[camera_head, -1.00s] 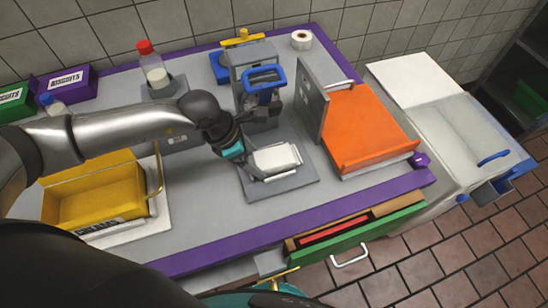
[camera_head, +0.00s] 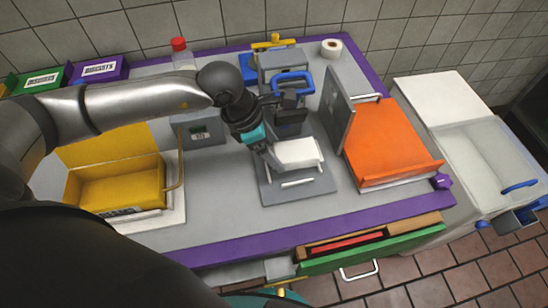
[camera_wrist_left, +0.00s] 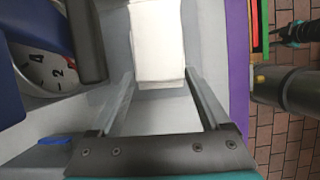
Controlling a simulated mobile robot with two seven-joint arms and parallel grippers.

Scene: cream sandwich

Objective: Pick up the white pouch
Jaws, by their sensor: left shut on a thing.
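The white pouch (camera_head: 299,152) is over the back part of a grey square plate (camera_head: 318,187) in the head view. My left gripper (camera_head: 279,160) reaches it from the left and is shut on it. In the left wrist view, the pouch (camera_wrist_left: 158,42) is between the far ends of the two widely spaced fingers (camera_wrist_left: 160,85). I cannot tell for sure whether the pouch is clear of the plate.
A grey device with a blue handle (camera_head: 290,80) stands just behind the pouch. An upright grey panel (camera_head: 337,110) and an orange-topped box (camera_head: 390,140) are to the right. A yellow bin (camera_head: 120,188) is left. An open drawer (camera_head: 372,250) juts out at the front.

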